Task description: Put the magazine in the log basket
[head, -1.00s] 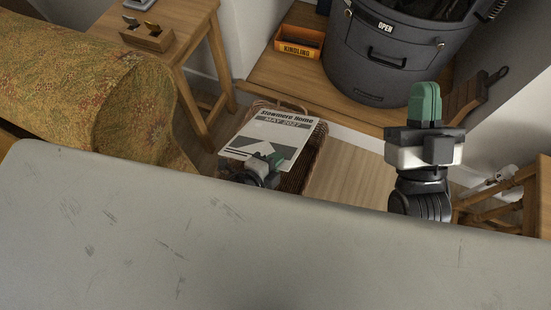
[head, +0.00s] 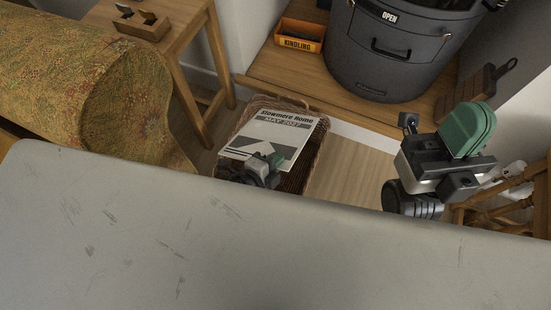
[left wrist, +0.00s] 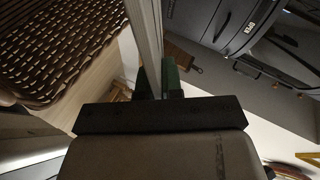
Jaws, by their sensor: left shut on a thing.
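The magazine (head: 272,135), a white sheet titled "Stowmere Home May 2027", is over the brown wicker log basket (head: 319,140) in the head view. My left gripper (head: 274,160) is shut on its near edge. In the left wrist view the magazine (left wrist: 146,30) shows nearly edge-on between the green fingers (left wrist: 158,80), with the basket's weave (left wrist: 60,45) to its left. I cannot tell whether the magazine touches the basket. The basket's near side is hidden by the grey surface and my gripper. My right gripper (head: 470,128) is empty, its green fingers together, right of the basket.
A grey scuffed surface (head: 150,240) fills the foreground. A dark metal bin (head: 385,60) and an orange kindling box (head: 299,36) stand on a wooden platform behind the basket. A wooden side table (head: 185,45) and a patterned armrest (head: 70,85) are at left.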

